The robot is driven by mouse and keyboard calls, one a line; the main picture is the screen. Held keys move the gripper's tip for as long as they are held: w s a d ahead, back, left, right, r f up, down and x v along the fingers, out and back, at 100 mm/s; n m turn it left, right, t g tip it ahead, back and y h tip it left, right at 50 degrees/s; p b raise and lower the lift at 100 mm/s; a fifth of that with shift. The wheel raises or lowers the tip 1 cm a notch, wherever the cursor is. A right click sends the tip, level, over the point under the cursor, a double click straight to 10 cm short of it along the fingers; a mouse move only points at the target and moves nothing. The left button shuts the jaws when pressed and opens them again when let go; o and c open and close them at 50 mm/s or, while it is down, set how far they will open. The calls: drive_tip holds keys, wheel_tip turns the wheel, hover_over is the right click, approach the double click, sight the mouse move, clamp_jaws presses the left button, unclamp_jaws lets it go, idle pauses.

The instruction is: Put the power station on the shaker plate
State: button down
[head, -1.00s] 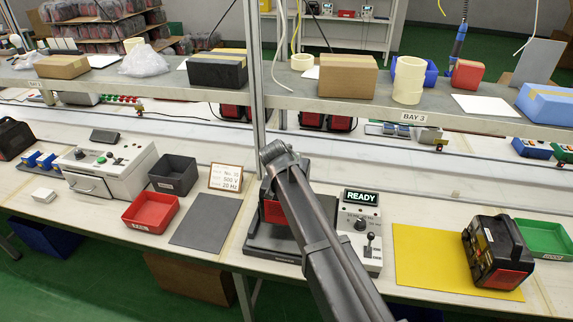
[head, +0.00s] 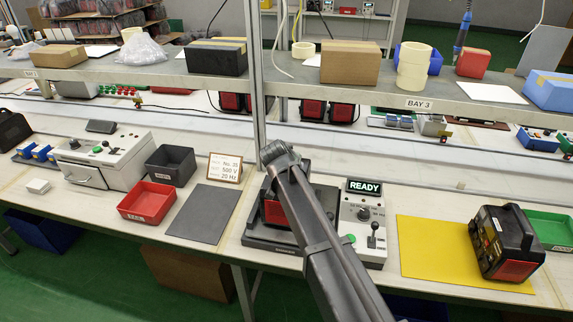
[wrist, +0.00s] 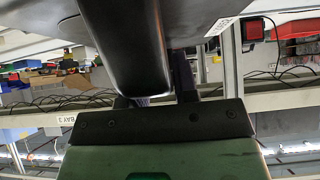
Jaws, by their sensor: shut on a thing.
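A dark power station with a red panel (head: 273,212) is at the shaker plate (head: 262,238), a dark grey slab left of the control box. My arm covers much of it, so whether it rests on the plate or hangs just above is unclear. In the head view my gripper is hidden behind my arm. In the wrist view, which looks upside down, my gripper (wrist: 156,98) is shut on a thick black handle (wrist: 125,45). A second power station (head: 506,243) stands on the yellow mat (head: 440,260) at the right.
The control box (head: 362,225) reads READY and has a lever. Left of the plate are a grey mat (head: 204,213), a card (head: 225,168), a red bin (head: 146,203) and a grey bin (head: 170,166). A green bin (head: 552,228) is at the right. The shelf (head: 430,103) overhangs behind.

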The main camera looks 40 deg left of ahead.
drive_tip(key=shift+f+b, duration=0.45)
drive_tip(key=shift+b, duration=0.05)
drive_tip(key=c, duration=0.8)
unclamp_jaws()
drive_tip(key=shift+d, duration=0.1)
